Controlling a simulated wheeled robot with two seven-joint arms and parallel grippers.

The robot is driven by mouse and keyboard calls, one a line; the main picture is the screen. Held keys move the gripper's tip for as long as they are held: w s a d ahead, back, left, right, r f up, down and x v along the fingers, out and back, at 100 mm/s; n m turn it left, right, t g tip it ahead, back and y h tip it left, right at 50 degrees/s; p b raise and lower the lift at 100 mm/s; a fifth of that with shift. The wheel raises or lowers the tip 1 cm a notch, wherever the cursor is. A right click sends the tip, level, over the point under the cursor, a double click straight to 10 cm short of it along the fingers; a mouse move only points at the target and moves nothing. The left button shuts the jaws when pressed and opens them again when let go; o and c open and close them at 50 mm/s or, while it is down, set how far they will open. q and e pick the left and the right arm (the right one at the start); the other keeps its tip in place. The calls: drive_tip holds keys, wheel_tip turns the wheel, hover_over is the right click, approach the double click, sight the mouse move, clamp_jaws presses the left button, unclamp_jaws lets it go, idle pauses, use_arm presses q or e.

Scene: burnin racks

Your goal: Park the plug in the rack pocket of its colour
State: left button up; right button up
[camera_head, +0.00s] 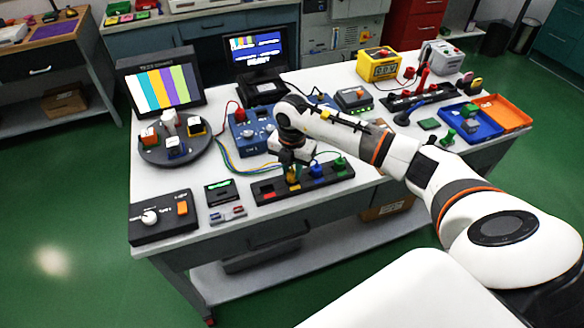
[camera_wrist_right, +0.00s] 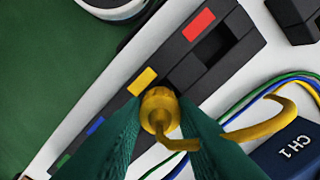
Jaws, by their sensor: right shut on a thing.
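My right gripper (camera_head: 291,170) is shut on the yellow plug (camera_wrist_right: 158,108), which has a yellow cable curling off to the right in the wrist view. Its green fingers also show there (camera_wrist_right: 168,135). The plug is at the rack (camera_wrist_right: 182,72), right beside the yellow label (camera_wrist_right: 142,81), and covers the pocket there. I cannot tell whether its tip is inside the pocket. The pocket by the red label (camera_wrist_right: 199,24) is empty. In the head view a blue plug (camera_head: 317,170) and a green plug (camera_head: 340,164) stand in the rack (camera_head: 266,196). My left gripper is not in view.
A blue CH 1 box (camera_wrist_right: 292,138) and coloured wires lie close behind the rack. A round turntable (camera_head: 150,152) with coloured blocks stands at left. A black control box (camera_head: 164,216) and a small meter (camera_head: 224,200) are left of the rack, near the table's front edge.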

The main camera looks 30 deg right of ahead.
drive_tip(key=shift+f, duration=0.35)
drive_tip(key=o, duration=1)
drive_tip(key=shift+o, duration=0.2)
wheel_tip(320, 180, up, 12)
drive_tip(key=b, duration=0.2)
